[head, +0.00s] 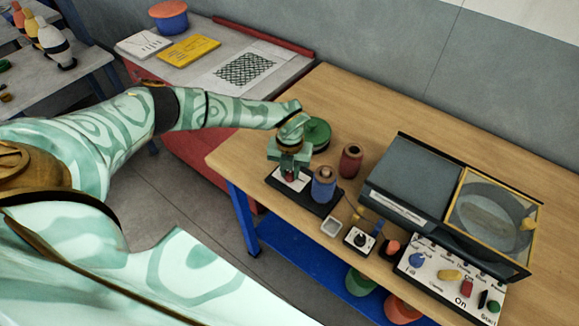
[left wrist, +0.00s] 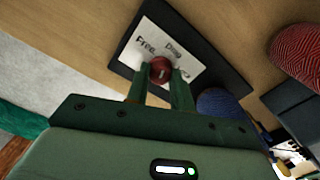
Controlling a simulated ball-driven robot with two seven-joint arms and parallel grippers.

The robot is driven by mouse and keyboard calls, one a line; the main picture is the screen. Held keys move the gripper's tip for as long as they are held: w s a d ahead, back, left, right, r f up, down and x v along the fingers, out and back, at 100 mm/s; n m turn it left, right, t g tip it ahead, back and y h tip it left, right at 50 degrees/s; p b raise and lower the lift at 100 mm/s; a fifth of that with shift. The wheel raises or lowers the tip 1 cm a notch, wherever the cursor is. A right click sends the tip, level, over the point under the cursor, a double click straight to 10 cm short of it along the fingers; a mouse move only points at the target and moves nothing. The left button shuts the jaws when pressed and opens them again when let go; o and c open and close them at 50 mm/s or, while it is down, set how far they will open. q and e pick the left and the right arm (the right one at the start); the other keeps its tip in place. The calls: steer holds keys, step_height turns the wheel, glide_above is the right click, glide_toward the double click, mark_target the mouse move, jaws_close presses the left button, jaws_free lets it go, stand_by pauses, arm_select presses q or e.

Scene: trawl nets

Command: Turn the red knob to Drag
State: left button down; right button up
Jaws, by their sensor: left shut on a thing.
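The red knob (left wrist: 160,69) sits on a white label plate (left wrist: 178,35) on a black base (left wrist: 128,57). In the left wrist view the plate reads "Free" at the left and what looks like "Drag" nearer its middle; more print at the right is partly hidden. A small pale mark shows on the knob, but its heading is hard to read. My left gripper (head: 290,174) comes down over the plate and is shut on the knob, one finger on each side. My right gripper is not in view.
A blue spool (head: 324,186) stands on the same base, close to the gripper. A green round thing (head: 318,133) and a dark red spool (head: 350,161) stand behind. A machine with a lid (head: 410,180) and a switch panel (head: 450,277) fill the bench's right.

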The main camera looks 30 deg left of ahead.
mark_target(290, 173)
arm_select(q)
steer(key=shift+m+p, duration=0.4)
steer(key=shift+m, duration=1.1)
steer(key=c, duration=1.2)
jaws_free()
step_height(290, 173, up, 16)
steer(key=p, duration=0.2)
steer(key=shift+r, duration=0.2)
